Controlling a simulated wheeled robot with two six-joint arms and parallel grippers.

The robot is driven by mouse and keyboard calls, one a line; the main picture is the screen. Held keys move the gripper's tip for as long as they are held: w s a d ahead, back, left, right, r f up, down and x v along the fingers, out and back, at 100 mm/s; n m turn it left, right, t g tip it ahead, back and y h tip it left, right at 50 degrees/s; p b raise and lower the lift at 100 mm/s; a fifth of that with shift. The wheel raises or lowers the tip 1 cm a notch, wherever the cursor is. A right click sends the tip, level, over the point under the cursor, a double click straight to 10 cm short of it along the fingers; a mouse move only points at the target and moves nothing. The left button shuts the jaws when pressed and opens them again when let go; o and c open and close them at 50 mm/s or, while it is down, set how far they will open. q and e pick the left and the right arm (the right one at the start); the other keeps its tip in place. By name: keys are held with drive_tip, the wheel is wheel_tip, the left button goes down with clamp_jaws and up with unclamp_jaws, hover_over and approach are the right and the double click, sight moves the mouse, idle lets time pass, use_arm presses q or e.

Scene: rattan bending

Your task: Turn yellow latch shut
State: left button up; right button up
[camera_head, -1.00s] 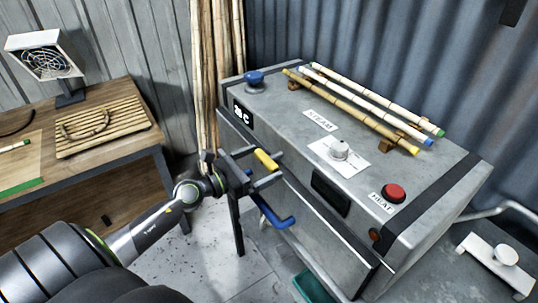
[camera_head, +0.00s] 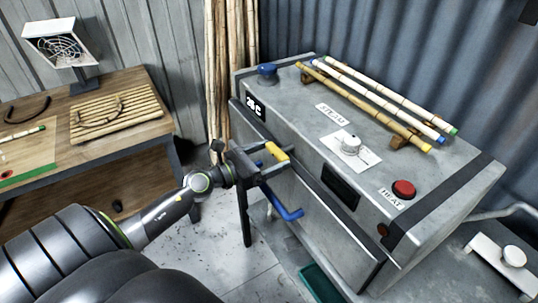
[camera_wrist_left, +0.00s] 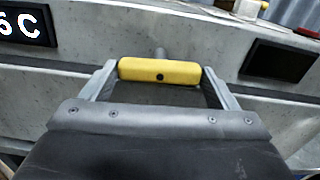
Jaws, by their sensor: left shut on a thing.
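The yellow latch (camera_head: 277,151) is a short yellow bar on the front of the grey steam box (camera_head: 300,105), near its upper left part. In the left wrist view the yellow latch (camera_wrist_left: 159,71) lies level between my two fingers, with a dark screw at its middle. My left gripper (camera_head: 272,165) is shut on it, the fingers at its two ends. The left gripper also shows in the left wrist view (camera_wrist_left: 160,85). A blue handle (camera_head: 285,212) sits below the latch. My right gripper is not in view.
On the box top are a blue knob (camera_head: 267,70), a white dial (camera_head: 350,145), a red button (camera_head: 403,189) and several bamboo canes (camera_head: 375,92) on wooden rests. A wooden workbench (camera_head: 150,140) stands at left. Tall poles (camera_head: 232,60) stand behind the gripper.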

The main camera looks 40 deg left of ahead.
use_arm(q)
drive_tip(key=n+p, duration=0.2)
drive_tip(key=n, duration=0.1)
drive_tip(key=n+p, duration=0.2)
drive_tip(key=n, duration=0.1)
drive_tip(key=shift+r+n, duration=0.2)
drive_tip(key=shift+n, duration=0.2)
drive_tip(key=n+p, duration=0.3)
drive_tip(key=n, duration=0.3)
drive_tip(key=shift+p, duration=0.4)
drive_tip(key=n, duration=0.2)
drive_tip(key=shift+f+n+p, duration=0.1)
drive_tip(key=shift+n+p, duration=0.2)
drive_tip(key=shift+n, duration=0.9)
drive_tip(key=o, duration=0.9)
drive_tip(key=shift+f, duration=0.1)
